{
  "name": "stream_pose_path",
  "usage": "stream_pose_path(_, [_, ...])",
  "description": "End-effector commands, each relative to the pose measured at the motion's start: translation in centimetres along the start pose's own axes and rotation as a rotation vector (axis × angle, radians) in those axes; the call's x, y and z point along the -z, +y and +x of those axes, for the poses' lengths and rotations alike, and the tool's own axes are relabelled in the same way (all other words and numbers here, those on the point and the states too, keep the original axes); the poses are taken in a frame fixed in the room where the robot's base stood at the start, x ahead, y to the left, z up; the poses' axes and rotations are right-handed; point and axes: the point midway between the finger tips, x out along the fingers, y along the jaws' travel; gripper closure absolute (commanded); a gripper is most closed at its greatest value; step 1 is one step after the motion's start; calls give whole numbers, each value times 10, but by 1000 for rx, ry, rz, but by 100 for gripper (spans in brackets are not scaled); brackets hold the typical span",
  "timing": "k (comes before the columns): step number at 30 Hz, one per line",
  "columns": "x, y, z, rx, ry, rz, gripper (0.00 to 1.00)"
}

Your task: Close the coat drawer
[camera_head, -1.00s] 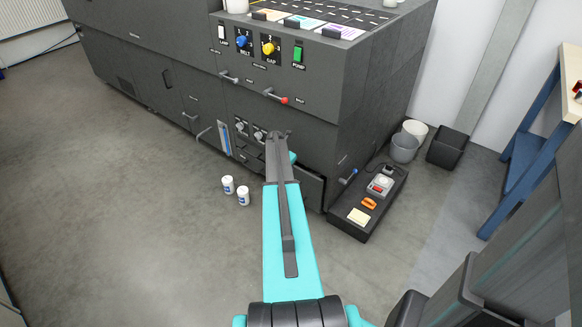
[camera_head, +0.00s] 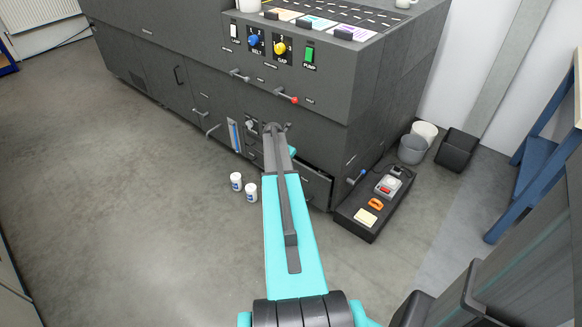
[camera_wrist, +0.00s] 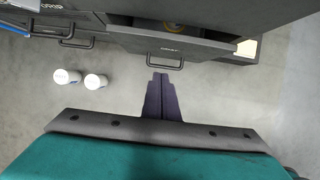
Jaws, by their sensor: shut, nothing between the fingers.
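The coat drawer is a dark grey drawer (camera_head: 318,186) low on the machine in the head view, pulled part way out, with its open top showing. In the wrist view its front (camera_wrist: 140,42) spans the top, with a small label and a bar handle (camera_wrist: 165,65). Something yellowish shows inside behind the front. My gripper (camera_wrist: 164,78) is shut and empty, its tips close to the handle in the picture. I cannot tell whether they touch it. In the head view my arm hides the gripper and part of the drawer.
Two white jars (camera_head: 236,182) stand on the floor left of my arm. A black tray (camera_head: 354,228) with small items lies right of the drawer. Another handle (camera_wrist: 62,42) is at the left in the wrist view. Pails (camera_head: 412,149) stand farther right. The left floor is clear.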

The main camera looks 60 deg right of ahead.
Motion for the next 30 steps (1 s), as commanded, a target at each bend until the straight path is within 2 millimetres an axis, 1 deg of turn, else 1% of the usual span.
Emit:
stream_pose_path(1, [0, -1, -6, -1, 0, 0, 100])
stream_pose_path(6, [0, 0, -16, 0, 0, 0, 100])
stream_pose_path(15, [0, 0, -17, 0, 0, 0, 100])
stream_pose_path(16, [0, 0, -17, 0, 0, 0, 98])
stream_pose_path(18, [0, 0, -17, 0, 0, 2, 86])
stream_pose_path(19, [0, 0, -17, 0, 0, 5, 82])
stream_pose_path(25, [0, 0, -17, 0, 0, 82, 82])
stream_pose_path(30, [-2, -1, -17, 3, -7, 239, 82])
